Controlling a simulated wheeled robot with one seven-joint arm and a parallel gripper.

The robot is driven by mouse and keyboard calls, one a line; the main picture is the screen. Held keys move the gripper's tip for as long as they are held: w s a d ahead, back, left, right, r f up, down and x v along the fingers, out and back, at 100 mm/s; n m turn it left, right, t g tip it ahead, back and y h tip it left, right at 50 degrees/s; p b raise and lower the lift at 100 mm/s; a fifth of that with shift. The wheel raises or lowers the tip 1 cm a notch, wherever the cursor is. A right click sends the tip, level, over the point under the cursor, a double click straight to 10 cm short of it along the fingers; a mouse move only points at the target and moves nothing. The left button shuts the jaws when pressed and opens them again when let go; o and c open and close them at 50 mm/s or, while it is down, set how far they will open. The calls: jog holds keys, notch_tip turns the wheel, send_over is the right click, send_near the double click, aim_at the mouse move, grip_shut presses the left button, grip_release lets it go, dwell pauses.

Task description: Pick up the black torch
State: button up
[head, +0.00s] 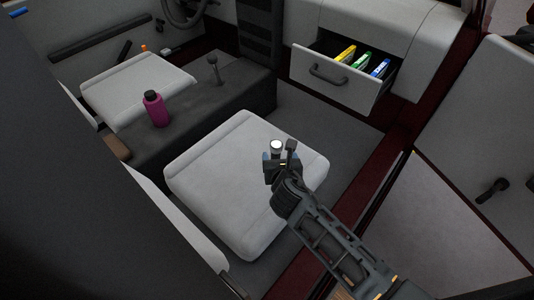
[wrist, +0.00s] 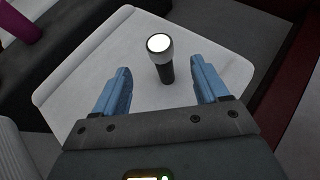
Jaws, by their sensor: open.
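The black torch (wrist: 167,72) has a bright white lens facing up and appears to stand upright on the pale seat cushion (wrist: 78,72). In the head view its lit head (head: 276,146) shows just beyond my gripper, and its lower body is hidden. My gripper (wrist: 160,88) is open, with its two blue fingers apart. In the wrist view the torch lies beyond and between the fingers, nearer the right one, and no finger appears to touch it. The gripper (head: 279,160) is over the right part of the seat (head: 225,170) in the head view.
A magenta bottle (head: 155,109) stands on the dark console (head: 190,115) beside a gear lever (head: 213,68). An open drawer (head: 335,82) holds several coloured packets. A second seat (head: 135,85) is at the left. The front seat's left half is clear. A door (head: 490,150) stands right.

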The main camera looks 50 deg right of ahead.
aim_at(277, 146)
jog(key=b+x, duration=0.1)
jog(key=x, duration=0.6)
jog(key=shift+w+d, duration=0.2)
jog(key=shift+w, duration=0.05)
grip_shut()
dwell(0.5)
